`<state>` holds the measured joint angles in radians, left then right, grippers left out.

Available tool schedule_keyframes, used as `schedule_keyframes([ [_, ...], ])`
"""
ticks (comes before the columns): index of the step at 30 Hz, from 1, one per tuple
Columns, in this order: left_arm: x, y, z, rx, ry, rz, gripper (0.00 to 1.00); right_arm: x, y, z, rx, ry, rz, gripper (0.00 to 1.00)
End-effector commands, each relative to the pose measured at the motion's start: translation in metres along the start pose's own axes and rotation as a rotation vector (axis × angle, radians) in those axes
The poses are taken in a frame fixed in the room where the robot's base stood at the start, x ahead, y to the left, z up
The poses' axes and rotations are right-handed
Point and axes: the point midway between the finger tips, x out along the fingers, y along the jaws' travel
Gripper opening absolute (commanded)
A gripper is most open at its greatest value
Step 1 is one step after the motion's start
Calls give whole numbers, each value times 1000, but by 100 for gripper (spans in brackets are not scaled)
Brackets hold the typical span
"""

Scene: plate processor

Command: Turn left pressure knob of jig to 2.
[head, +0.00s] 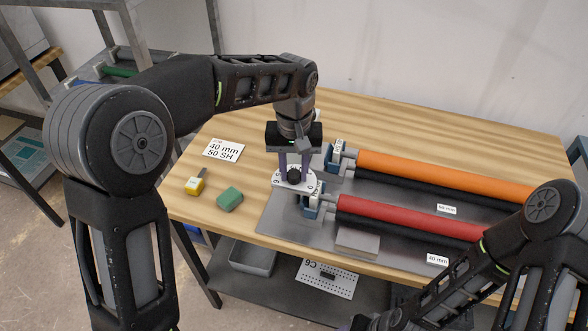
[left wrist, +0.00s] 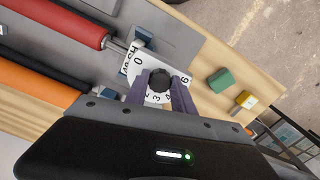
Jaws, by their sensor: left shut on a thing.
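The left pressure knob is black and round (left wrist: 159,82), on a white dial plate (left wrist: 143,66) with printed numbers. In the left wrist view 0 is at upper left, 6 at right and 3 near the bottom. Other numbers are partly hidden, and I cannot tell where the knob points. My left gripper (left wrist: 159,92) has its two purple fingers on either side of the knob, shut on it. In the head view the knob (head: 294,175) sits under the gripper at the jig's left end. The jig (head: 285,220) is a grey plate. My right gripper is not clearly visible.
An orange roller (head: 430,172) and a red roller (head: 400,216) lie across the jig to the right. A green block (head: 229,198), a yellow tool (head: 195,186) and a "40 mm 50 SH" card (head: 223,150) lie left on the wooden table.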

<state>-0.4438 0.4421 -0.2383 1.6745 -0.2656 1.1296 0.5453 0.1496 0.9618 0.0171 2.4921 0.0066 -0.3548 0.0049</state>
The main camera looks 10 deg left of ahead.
Motion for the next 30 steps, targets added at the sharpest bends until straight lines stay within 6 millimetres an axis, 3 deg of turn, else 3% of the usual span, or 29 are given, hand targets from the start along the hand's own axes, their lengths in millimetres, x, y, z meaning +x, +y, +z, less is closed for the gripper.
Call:
schedule_keyframes([
  [3,0,0,0,-1,1,0,0,0,0,0,0,0,0,52],
  [4,0,0,0,-1,1,0,31,0,0,0,0,0,0,52],
  [12,0,0,0,-1,0,0,52,0,0,0,0,0,0,52],
  [23,-6,0,0,-1,1,0,52,1,0,0,0,0,0,52],
  [30,-40,1,-1,-1,3,2,52,5,2,-1,-1,2,-2,52],
])
